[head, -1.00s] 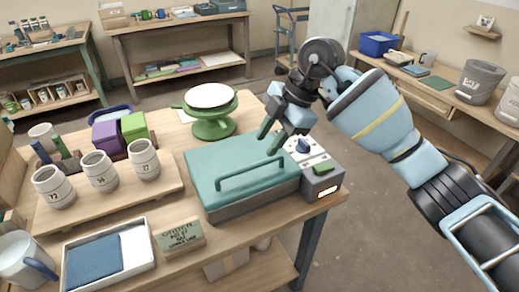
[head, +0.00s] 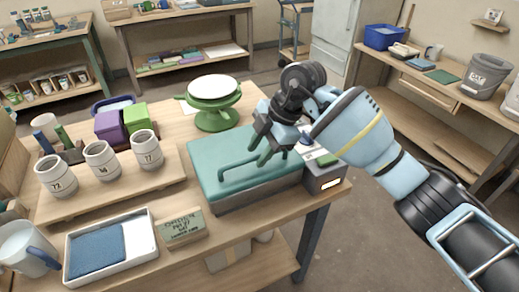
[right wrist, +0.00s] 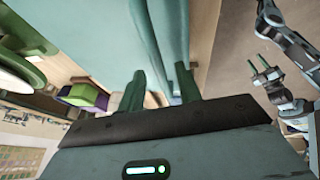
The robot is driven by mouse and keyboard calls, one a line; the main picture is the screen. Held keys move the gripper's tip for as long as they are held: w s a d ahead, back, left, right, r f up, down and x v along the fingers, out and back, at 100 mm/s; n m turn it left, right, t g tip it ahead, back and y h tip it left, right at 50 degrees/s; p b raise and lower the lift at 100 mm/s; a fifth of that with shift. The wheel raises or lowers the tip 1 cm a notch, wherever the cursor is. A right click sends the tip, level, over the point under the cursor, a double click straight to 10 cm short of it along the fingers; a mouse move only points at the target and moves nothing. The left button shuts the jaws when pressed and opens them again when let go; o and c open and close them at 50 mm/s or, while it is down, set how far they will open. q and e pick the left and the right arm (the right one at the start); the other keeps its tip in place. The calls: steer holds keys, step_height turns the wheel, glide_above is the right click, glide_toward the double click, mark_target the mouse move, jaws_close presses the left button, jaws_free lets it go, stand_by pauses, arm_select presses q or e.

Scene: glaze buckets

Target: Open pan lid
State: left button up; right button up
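The pan is a grey box with a flat teal lid (head: 225,158) on the wooden table, with a dial and a lit panel at its right end. The lid lies closed. Its teal bar handle (head: 232,167) runs along the top near the front edge. My right gripper (head: 258,158) is over the handle's right end, fingers pointing down. In the right wrist view its two green fingers (right wrist: 160,80) are apart, with the teal handle (right wrist: 150,45) close to them. I cannot tell whether they touch it. My left gripper (right wrist: 258,67) shows small in that view, its fingertips apart.
A green turntable (head: 215,120) with a white disc stands behind the pan. Numbered cups (head: 103,160) stand on a board at left. A white tray (head: 150,235) with a blue cloth and a small sign (head: 182,228) are in front. Floor is clear at right.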

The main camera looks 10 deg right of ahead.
arm_select(q)
steer(key=shift+w, duration=0.35)
arm_select(e)
steer(key=shift+f, duration=0.1)
jaws_close()
arm_select(q)
steer(key=shift+s, duration=0.15)
steer(key=shift+s, duration=0.1)
